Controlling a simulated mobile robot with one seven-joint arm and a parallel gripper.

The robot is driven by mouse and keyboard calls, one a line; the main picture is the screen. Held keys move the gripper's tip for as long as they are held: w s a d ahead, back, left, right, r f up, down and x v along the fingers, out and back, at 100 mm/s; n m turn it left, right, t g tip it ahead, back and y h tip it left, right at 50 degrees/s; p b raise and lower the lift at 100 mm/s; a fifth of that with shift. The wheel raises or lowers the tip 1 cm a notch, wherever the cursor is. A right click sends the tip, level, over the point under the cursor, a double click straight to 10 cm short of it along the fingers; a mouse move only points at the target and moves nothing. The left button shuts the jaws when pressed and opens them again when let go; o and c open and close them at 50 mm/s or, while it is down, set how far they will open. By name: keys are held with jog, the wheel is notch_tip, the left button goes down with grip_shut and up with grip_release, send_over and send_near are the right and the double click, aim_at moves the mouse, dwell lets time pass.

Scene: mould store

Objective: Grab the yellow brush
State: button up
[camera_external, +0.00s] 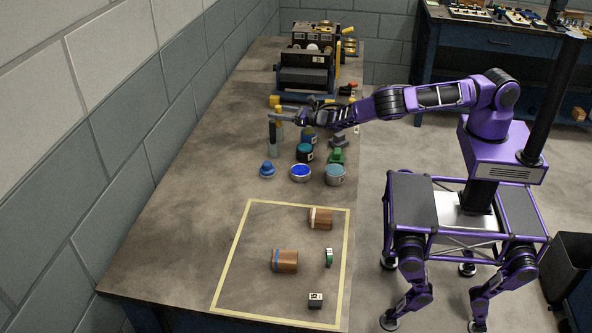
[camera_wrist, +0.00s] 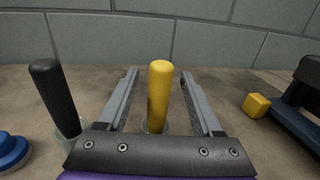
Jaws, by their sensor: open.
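The yellow brush (camera_wrist: 159,92) stands upright with its handle up, its foot in a clear jar (camera_wrist: 146,128) in the wrist view. My gripper (camera_wrist: 159,74) is open, with one finger on each side of the yellow handle and a visible gap on both sides. The brush's lower end is hidden behind my gripper's palm in the wrist view.
A black-handled tool (camera_wrist: 54,92) stands in another jar close left of my gripper. A blue-lidded item (camera_wrist: 10,150) is farther left, a yellow block (camera_wrist: 256,105) to the right. Several paint pots (camera_external: 301,172) stand nearby. A machine (camera_external: 306,75) stands behind; the wall (camera_external: 150,130) is left.

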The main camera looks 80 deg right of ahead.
grip_shut()
dwell(1.3)
